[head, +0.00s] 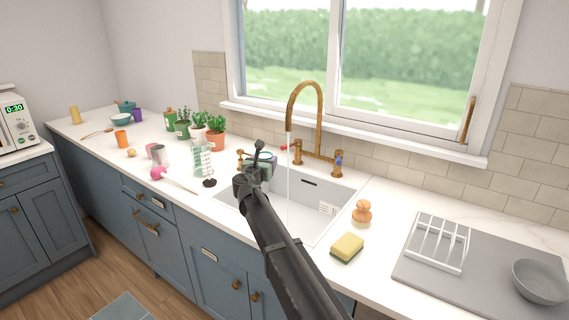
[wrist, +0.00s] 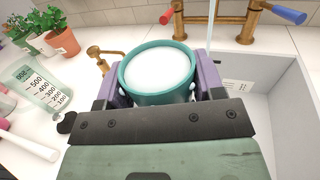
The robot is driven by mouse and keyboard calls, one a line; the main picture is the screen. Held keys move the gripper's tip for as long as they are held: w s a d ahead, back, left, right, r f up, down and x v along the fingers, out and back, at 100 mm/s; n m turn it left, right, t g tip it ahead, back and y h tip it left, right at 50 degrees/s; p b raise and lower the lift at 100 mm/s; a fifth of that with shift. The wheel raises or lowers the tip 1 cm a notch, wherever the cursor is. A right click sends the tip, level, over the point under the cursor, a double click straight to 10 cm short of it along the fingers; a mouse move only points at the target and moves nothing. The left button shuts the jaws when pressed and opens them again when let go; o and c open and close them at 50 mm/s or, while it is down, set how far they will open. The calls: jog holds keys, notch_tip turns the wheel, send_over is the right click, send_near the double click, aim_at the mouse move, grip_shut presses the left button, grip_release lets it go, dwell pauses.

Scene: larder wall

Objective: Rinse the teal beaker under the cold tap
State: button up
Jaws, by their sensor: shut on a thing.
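My gripper (wrist: 155,93) is shut on the teal beaker (wrist: 137,97), its purple fingers on either side. The beaker looks upright, its mouth showing a white surface; I cannot tell what that is. In the head view my gripper (head: 258,172) and the beaker are over the left part of the sink (head: 336,190), partly hidden by my arm. The brass tap (head: 320,95) arches above the sink. A thin water stream (head: 289,185) falls from its spout, to the right of the beaker and apart from it. The blue handle (head: 339,160) and red handle (head: 286,147) flank the tap.
A brass soap pump (wrist: 100,58) stands close left of the beaker. A glass measuring jug (head: 203,160) and potted herbs (head: 215,135) are further left. A yellow sponge (head: 347,247) and an orange scrubber (head: 362,211) lie right of the sink, before the dish rack (head: 438,243).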

jog(key=shift+a+r, duration=0.1)
dwell(0.3)
jog(key=s+a+r+p, duration=0.2)
jog(key=a+r+p, duration=0.1)
jog(key=a+p, duration=0.1)
jog(key=shift+s+r, duration=0.4)
